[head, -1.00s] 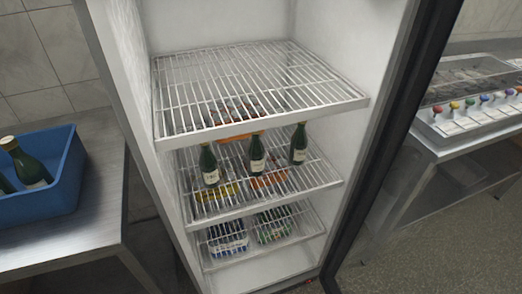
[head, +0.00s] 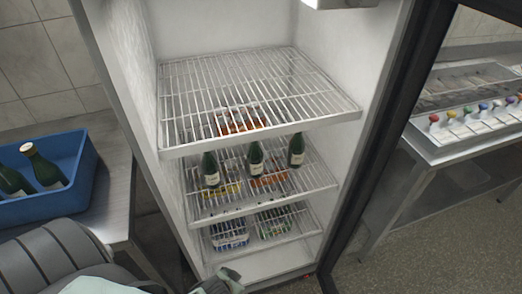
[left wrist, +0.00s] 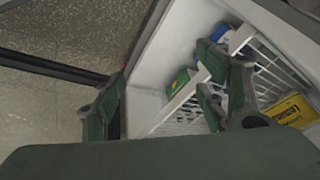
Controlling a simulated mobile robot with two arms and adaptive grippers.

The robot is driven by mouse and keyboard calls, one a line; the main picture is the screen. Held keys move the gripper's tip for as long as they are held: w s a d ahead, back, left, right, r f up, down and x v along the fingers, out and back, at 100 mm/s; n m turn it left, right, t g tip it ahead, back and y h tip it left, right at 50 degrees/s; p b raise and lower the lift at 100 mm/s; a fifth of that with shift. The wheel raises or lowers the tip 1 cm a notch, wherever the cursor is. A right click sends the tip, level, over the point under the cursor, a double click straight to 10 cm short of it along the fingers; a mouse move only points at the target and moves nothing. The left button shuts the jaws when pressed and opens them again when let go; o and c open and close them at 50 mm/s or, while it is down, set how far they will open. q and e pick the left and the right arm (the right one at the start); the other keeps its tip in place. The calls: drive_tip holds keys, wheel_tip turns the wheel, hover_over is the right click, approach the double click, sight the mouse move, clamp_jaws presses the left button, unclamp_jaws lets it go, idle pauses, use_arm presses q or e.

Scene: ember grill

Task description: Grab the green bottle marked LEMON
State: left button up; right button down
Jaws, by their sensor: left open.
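Three dark green bottles with pale labels stand in a row on the fridge's middle wire shelf in the head view: a left one (head: 210,170), a middle one (head: 255,159) and a right one (head: 296,150). Their label text is too small to read, so I cannot tell which is marked LEMON. Two more green bottles (head: 43,168) (head: 14,183) lean in the blue crate at the left. My left gripper (head: 224,283) shows partly at the bottom edge, in front of and below the shelves. In the left wrist view it (left wrist: 160,98) is open, with nothing between its fingers.
The fridge's top shelf (head: 250,85) overhangs the bottles. Packs lie on the bottom shelf, and a yellow box (left wrist: 292,110) shows in the left wrist view. The blue crate (head: 75,185) stands on a steel table. The open door frame (head: 375,150) bounds the right side.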

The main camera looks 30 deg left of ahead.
use_arm(q)
drive_tip(key=w+a+r+n+t+y+p, duration=0.15)
drive_tip(key=w+r, duration=0.35)
drive_tip(key=r, duration=0.9)
drive_tip(key=w+r+t+h+p, duration=0.1)
drive_tip(key=w+r+t+p, duration=0.3)
drive_tip(key=r, duration=1)
drive_tip(key=t, duration=0.4)
approach(251, 159)
drive_tip(key=shift+n+g, duration=0.25)
drive_tip(key=shift+n, duration=0.2)
drive_tip(key=x, duration=0.4)
drive_tip(key=shift+w+d+f, duration=0.25)
drive_tip(key=shift+d+f, duration=0.05)
drive_tip(key=shift+f, duration=0.1)
drive_tip(key=w, duration=0.2)
drive_tip(key=shift+w+a, duration=0.35)
drive_tip(key=shift+a, duration=0.05)
drive_tip(key=shift+x, duration=0.95)
drive_tip(key=x, duration=0.4)
drive_tip(key=shift+a+f+p, duration=0.1)
drive_tip(key=shift+f+p, duration=0.1)
drive_tip(key=shift+p, duration=0.2)
drive_tip(key=shift+s, duration=0.1)
drive_tip(key=shift+c, duration=0.3)
drive_tip(key=c, duration=1.5)
drive_tip(key=shift+r, duration=0.1)
clamp_jaws()
